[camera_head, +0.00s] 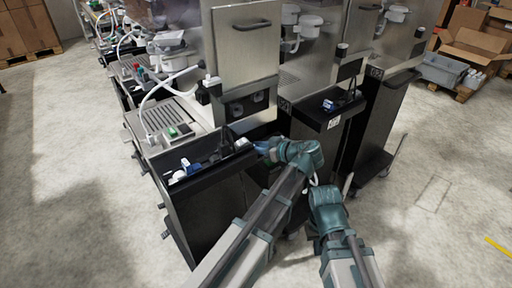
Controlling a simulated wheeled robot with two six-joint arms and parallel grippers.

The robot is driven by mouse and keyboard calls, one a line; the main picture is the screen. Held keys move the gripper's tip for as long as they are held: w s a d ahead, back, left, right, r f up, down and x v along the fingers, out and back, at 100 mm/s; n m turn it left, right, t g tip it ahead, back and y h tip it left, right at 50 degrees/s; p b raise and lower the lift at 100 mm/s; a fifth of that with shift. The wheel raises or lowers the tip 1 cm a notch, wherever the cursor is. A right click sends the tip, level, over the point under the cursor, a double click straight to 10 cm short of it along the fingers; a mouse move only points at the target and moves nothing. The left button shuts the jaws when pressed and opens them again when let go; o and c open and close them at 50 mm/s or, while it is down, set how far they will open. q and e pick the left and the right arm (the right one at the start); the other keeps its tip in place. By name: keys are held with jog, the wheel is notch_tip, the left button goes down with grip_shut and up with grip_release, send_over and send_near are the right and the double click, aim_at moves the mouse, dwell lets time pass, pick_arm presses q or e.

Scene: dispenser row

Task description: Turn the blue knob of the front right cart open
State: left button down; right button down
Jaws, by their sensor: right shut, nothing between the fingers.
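The nearest dark cart (203,218) stands in the lower middle, with small blue and white parts (190,166) in its top tray. A second dark cart (318,113) stands to its right, with a small blue part (329,104) on top. I cannot tell which blue part is the knob or how far it is turned. My arm links hide part of both carts.
A steel dispenser panel (246,45) rises behind the nearest cart. Another dark cart (378,121) stands close at the right, leaving narrow gaps. Cardboard boxes (470,50) and a grey bin (441,70) are at the far right. The concrete floor is clear at left and right.

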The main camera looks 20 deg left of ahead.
pick_arm(q)
jog(key=shift+w+d+n+g+y, duration=0.15)
jog(key=shift+w+n+g+y, duration=0.25)
jog(key=shift+n+g, duration=0.4)
jog(key=shift+s+n+g, duration=0.2)
jog(key=shift+n+g, duration=0.1)
jog(key=shift+g, duration=0.1)
jog(key=c, duration=0.6)
grip_release()
jog(key=shift+d, duration=0.1)
jog(key=shift+c, duration=0.2)
